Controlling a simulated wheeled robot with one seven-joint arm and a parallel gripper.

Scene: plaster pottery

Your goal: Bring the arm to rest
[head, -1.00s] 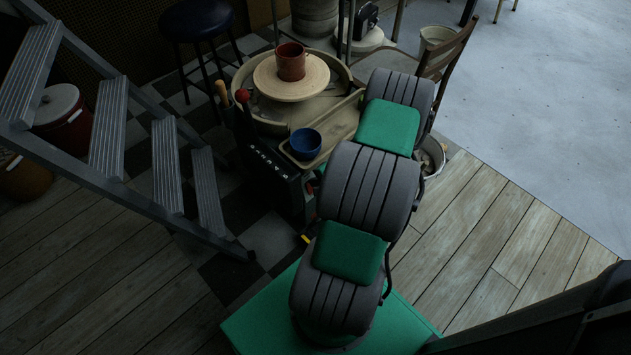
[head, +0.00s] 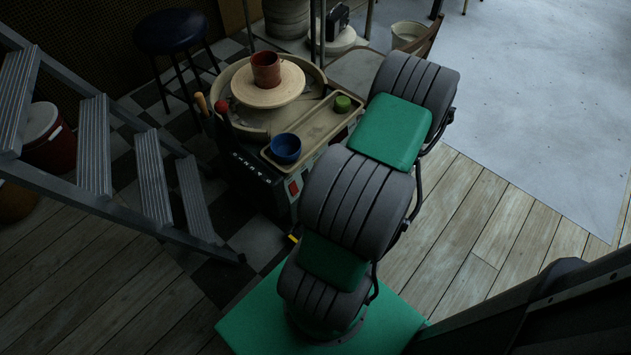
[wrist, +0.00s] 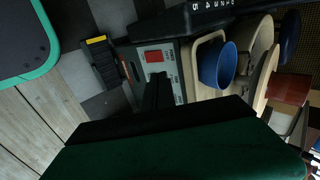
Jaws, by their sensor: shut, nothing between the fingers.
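My arm, green and dark grey, rises from my green base in the head view and hides my gripper there. In the wrist view my gripper (wrist: 158,90) shows as a dark narrow shape, shut and empty, in front of the pottery wheel's control panel. A large dark green part of my own arm fills the bottom of that view. The gripper touches nothing that I can make out.
The pottery wheel (head: 246,122) carries a red-brown pot (head: 266,70). A blue bowl (head: 286,148) and a green cup (head: 343,104) are on its tray (head: 318,128). A step ladder (head: 95,145) stands left, a stool (head: 170,32) behind. Plank floor at right (head: 480,230) is clear.

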